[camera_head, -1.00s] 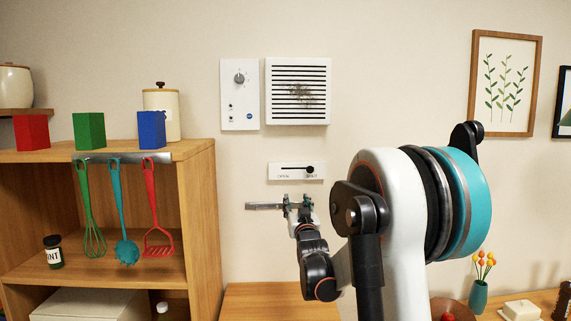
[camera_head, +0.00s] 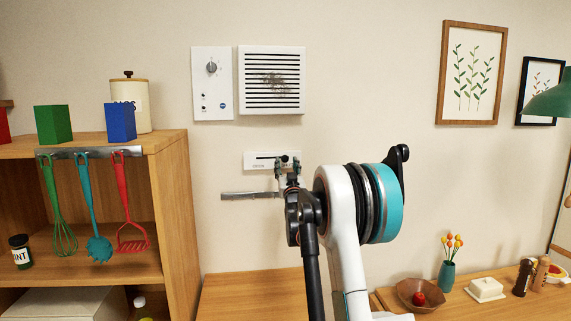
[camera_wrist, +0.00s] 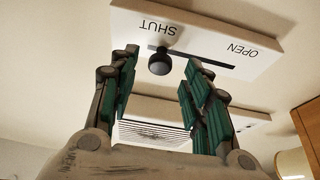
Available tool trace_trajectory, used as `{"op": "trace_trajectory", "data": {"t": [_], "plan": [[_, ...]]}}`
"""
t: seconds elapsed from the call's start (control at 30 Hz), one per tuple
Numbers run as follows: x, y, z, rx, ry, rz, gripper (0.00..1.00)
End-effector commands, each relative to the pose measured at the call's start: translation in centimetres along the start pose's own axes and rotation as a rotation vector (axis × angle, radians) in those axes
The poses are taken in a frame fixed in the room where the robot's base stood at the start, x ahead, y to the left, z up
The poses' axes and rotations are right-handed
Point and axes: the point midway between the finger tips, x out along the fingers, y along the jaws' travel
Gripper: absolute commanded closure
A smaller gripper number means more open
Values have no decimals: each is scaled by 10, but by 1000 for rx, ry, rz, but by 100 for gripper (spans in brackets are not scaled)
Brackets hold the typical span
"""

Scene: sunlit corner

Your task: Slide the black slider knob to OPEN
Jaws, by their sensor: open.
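The white slider panel (camera_head: 256,161) is on the wall below the vent, with OPEN printed at its left; my gripper partly covers its right side. The wrist view shows the panel (camera_wrist: 215,30) upside down, with SHUT at left and OPEN at right. The round black slider knob (camera_wrist: 160,64) is at the SHUT end of the dark slot. My gripper (camera_head: 286,167) is open at the panel's right part. In the wrist view its green-padded fingers stand on either side of the knob, with gaps visible; whether the tips reach around it in depth is unclear.
The vent (camera_head: 272,80) and a dial panel (camera_head: 212,84) are above. A wooden shelf (camera_head: 172,200) with hanging utensils stands left. The wall right of the panel is clear.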

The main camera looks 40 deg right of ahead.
Motion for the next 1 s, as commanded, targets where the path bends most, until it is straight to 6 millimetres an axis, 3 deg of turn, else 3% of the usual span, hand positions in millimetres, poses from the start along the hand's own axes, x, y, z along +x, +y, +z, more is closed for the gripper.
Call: {"op": "trace_trajectory", "data": {"t": [0.23,0.6,0.8,1.0], "plan": [[27,0,0,0,0,0,56],[32,0,0,0,0,0,56],[32,0,0,0,0,0,100],[32,0,0,0,0,0,100]]}}
